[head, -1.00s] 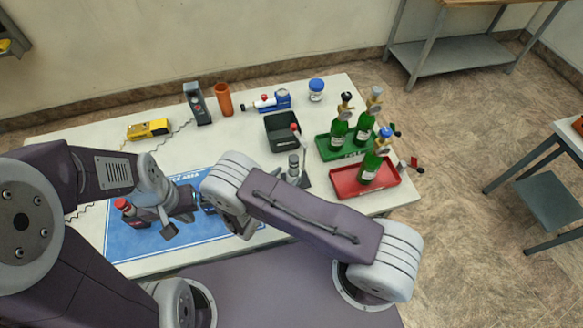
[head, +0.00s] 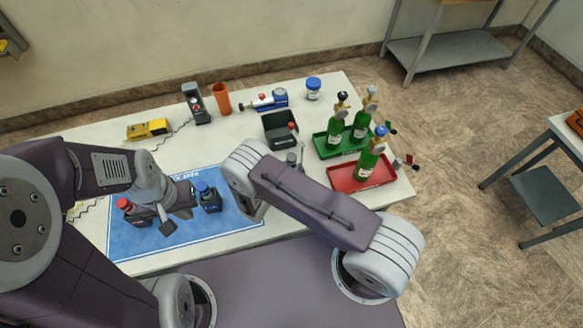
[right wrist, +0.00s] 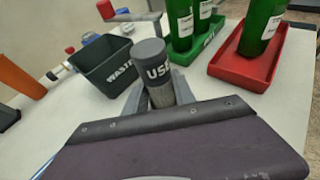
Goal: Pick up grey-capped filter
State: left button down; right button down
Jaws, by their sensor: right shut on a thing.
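In the head view the filter's grey top (head: 291,158) shows just past my right arm, in front of the black bin; most of the right gripper is hidden there.
The black waste bin (right wrist: 100,72) stands just beyond the filter, to the left. A red tray (head: 345,184) and a green tray (head: 325,147) with green bottles stand to the right. A yellow device (head: 148,129) and an orange cup (head: 222,99) stand farther back.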

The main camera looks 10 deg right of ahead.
aim_at(292, 157)
notch_tip(292, 157, up, 10)
jog(key=shift+b, duration=0.5)
